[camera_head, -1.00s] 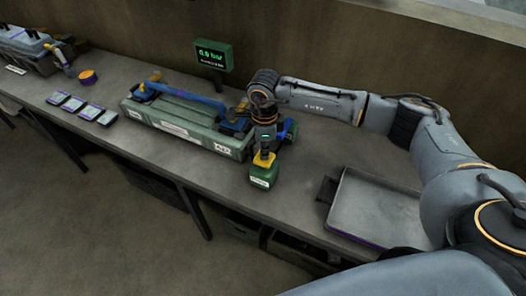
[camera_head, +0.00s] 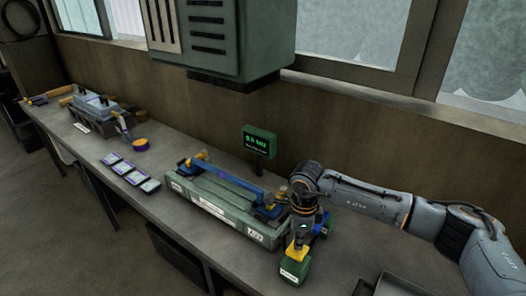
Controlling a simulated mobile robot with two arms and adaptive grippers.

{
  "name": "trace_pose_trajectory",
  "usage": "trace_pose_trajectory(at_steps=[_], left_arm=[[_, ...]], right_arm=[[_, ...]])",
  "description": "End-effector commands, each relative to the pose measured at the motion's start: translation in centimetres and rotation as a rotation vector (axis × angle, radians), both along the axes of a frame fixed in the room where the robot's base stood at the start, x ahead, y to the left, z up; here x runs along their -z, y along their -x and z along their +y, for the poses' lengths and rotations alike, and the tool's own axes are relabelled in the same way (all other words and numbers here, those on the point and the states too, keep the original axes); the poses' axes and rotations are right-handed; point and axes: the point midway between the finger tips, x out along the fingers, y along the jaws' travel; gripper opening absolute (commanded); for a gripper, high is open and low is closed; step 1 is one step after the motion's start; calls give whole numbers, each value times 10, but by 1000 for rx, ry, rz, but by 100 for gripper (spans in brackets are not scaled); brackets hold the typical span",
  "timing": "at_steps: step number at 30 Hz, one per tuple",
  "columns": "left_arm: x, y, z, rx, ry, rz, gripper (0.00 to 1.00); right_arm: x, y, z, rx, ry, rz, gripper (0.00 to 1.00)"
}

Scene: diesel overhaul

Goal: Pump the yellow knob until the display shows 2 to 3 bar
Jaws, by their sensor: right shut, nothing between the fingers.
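The yellow knob (camera_head: 297,251) sits on top of a small green pump box (camera_head: 295,268) near the front edge of the bench. My right gripper (camera_head: 300,240) points down directly over the knob. Its fingers are shut with nothing between them, and they touch or nearly touch the knob's top; the exact contact is too small to tell. The green display (camera_head: 259,141) stands behind the bench fixture with lit green text ending in "bar". The number looks like a low value below 1, but its digits are blurred. My left gripper is not in view.
A long green fixture (camera_head: 221,206) with a blue bar lies left of the pump. Several small flat purple-edged pieces (camera_head: 130,172) and an orange round part (camera_head: 141,144) lie further left. A grey tray (camera_head: 400,286) is at the lower right. A cabinet (camera_head: 222,40) hangs above.

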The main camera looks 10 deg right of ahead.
Motion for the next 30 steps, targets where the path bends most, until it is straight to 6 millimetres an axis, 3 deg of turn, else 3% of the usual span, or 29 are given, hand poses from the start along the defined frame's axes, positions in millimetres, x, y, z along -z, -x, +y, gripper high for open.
trace_pose_trajectory(at_steps=[8, 30], left_arm=[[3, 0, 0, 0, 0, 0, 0], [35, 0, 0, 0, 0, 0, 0]], right_arm=[[3, 0, 0, 0, 0, 0, 0], [41, 0, 0, 0, 1, 1, 0]])
